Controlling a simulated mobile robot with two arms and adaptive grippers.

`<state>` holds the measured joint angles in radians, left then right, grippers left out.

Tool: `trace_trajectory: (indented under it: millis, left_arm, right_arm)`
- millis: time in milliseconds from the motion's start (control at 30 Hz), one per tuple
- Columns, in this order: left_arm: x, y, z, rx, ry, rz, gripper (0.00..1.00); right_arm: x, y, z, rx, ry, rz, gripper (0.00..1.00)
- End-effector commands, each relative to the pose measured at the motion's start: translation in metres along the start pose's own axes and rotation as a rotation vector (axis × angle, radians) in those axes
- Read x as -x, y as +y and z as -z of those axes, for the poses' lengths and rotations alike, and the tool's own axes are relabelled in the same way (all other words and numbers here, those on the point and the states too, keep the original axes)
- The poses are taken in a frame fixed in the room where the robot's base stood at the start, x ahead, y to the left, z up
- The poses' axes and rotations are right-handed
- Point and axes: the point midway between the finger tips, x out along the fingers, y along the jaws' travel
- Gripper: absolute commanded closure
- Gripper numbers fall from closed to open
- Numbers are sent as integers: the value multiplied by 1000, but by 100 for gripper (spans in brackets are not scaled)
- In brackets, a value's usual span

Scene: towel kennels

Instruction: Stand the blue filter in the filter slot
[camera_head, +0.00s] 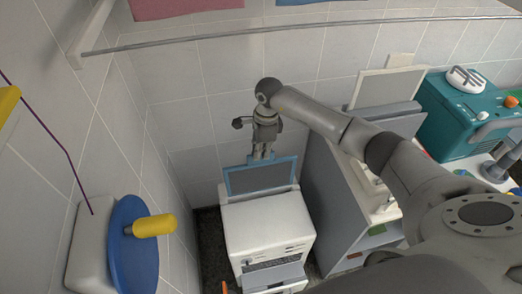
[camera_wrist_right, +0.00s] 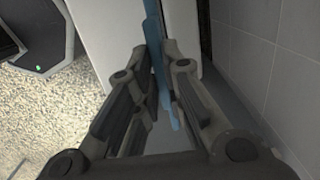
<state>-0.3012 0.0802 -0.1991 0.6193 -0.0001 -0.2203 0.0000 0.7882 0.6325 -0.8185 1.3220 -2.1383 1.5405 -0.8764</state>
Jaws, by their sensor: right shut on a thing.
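The blue filter (camera_head: 261,178), a flat grey panel in a blue frame, stands roughly upright at the back of the white machine (camera_head: 268,225). My right gripper (camera_head: 262,156) is above it, pointing down and shut on its top edge. In the right wrist view the filter shows edge-on as a thin blue strip (camera_wrist_right: 154,22) between the fingers of my right gripper (camera_wrist_right: 158,50). The filter's lower edge meets the machine's back rim in the head view. The filter slot is not clearly seen, so I cannot tell whether the filter is inside it. My left gripper is out of view.
A grey cabinet (camera_head: 335,205) stands close to the machine's right, and a teal unit (camera_head: 455,115) is farther right. A blue disc with a yellow handle (camera_head: 154,225) is at the left. A tiled wall (camera_head: 190,110) and a metal rail (camera_head: 300,28) are behind.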

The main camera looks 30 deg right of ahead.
Motion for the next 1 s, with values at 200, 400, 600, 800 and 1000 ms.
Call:
trace_trajectory:
  millis: [200,400,600,800,1000]
  left_arm:
    - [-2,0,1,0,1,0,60]
    - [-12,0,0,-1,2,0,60]
    - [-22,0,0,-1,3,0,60]
    - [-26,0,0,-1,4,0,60]
    - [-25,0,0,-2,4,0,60]
  right_arm:
    - [-2,0,0,1,-1,0,100]
    - [-14,0,1,1,0,0,100]
    - [-26,1,2,1,0,-1,100]
    - [-30,1,2,1,-1,-1,100]
    - [-30,1,2,1,-1,-1,100]
